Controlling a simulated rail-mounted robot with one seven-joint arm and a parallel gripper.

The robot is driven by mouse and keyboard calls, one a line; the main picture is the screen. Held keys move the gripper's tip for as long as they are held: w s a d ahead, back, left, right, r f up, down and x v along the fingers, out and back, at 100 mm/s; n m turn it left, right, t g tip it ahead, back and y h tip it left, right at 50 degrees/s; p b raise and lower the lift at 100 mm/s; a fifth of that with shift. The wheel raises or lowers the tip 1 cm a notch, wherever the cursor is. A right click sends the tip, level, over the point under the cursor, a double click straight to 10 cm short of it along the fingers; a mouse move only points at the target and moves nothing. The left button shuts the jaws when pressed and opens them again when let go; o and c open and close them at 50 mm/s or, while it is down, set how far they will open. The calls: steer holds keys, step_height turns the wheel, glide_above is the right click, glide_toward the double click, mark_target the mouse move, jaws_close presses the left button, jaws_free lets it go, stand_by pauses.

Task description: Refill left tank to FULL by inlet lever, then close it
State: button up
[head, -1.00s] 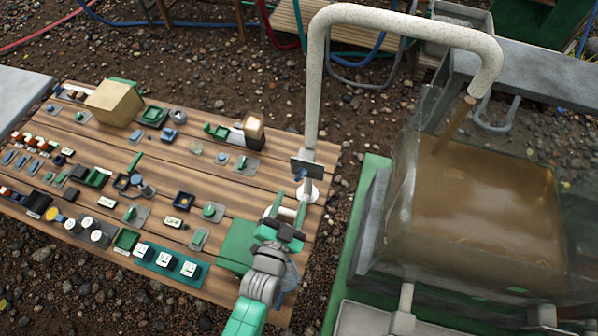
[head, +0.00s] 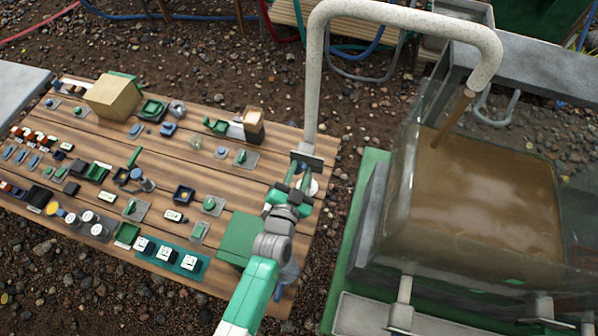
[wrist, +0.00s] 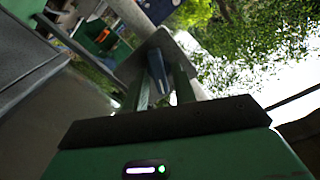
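A clear-walled tank (head: 475,215) at the right of the head view holds brown water. A thick pale pipe (head: 312,90) rises from the board and arches over to the tank. A brown stream (head: 455,118) runs from its spout into the water. No FULL mark is legible. A blue lever (wrist: 157,75) at a grey plate (head: 307,157) near the pipe's foot shows between my fingers in the wrist view. My gripper (head: 298,175) is at this plate, its green fingers on either side of the lever, with a gap visible. In the head view my gripper hides the lever.
A plank board (head: 160,105) left of the pipe carries many small switches, buttons and knobs, and a tan box (head: 113,97). A green box (head: 237,238) stands close left of my arm. Gravel (head: 220,60) surrounds the board.

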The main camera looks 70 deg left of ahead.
steer(key=shift+w+r+n, duration=0.1)
steer(key=shift+n, duration=0.9)
steer(key=shift+c, duration=0.2)
steer(key=n, duration=0.3)
steer(key=shift+n, duration=0.3)
steer(key=o, duration=1)
steer(key=shift+s, duration=0.2)
steer(key=v, duration=0.7)
steer(key=shift+s+d, duration=0.25)
steer(key=shift+d, duration=0.05)
